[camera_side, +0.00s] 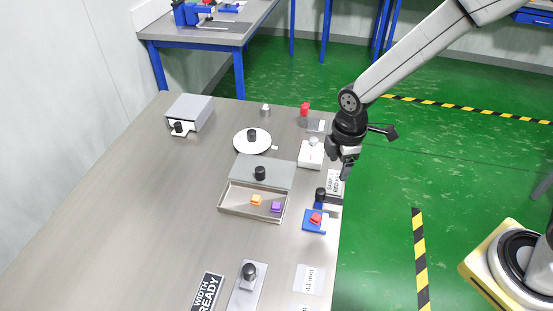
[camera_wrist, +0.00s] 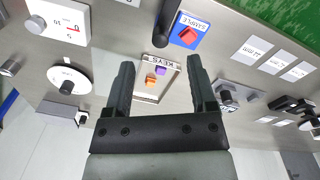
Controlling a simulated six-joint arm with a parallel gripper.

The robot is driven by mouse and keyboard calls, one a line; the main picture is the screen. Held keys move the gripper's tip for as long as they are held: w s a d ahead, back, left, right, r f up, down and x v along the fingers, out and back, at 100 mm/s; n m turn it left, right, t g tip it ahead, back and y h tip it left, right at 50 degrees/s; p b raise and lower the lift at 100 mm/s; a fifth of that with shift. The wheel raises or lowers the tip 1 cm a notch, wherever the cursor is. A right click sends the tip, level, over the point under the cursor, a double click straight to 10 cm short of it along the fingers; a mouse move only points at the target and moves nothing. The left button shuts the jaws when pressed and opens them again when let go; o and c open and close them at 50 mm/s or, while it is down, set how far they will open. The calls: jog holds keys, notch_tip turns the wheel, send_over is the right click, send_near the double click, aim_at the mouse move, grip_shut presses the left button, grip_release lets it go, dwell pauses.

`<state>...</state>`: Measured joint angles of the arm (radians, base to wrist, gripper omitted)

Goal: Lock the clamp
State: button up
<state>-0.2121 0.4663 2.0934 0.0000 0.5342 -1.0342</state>
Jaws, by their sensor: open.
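No part is labelled as a clamp, so I cannot tell for certain which it is. A blue plate marked SAMPLE (camera_side: 309,226) with a red block (camera_side: 316,218) sits near the table's right edge, with an upright black handle (camera_side: 320,194) at its back. In the wrist view the blue plate (camera_wrist: 200,28) and black handle (camera_wrist: 166,22) are beyond my fingertips. A metal plate with a black knob (camera_side: 249,271) stands at the front, beside a WIDTH READY sign (camera_side: 208,292). My gripper (camera_side: 346,170) is open and empty, above the table's right edge; its fingers also show in the wrist view (camera_wrist: 160,63).
A KEYS tray (camera_side: 224,207) holds an orange block (camera_side: 256,200) and a purple block (camera_side: 276,207) below a grey lid (camera_side: 270,170). A white dial (camera_side: 242,146), a white box (camera_side: 309,158) and a grey box (camera_side: 196,108) stand farther back. The table's left side is clear.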

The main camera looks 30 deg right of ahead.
aim_at(321, 191)
jog(key=w+a+f+n, duration=0.1)
jog(key=n, duration=0.1)
jog(key=a+f+n, duration=0.1)
jog(key=shift+w+a+f+n+g, duration=0.1)
jog(key=shift+w+a+n+g, duration=0.2)
jog(key=shift+w+a+n, duration=0.1)
jog(key=shift+d+f, duration=0.1)
jog(key=shift+f, duration=0.05)
jog(key=shift+f, duration=3.75)
jog(key=shift+c, duration=0.2)
grip_shut()
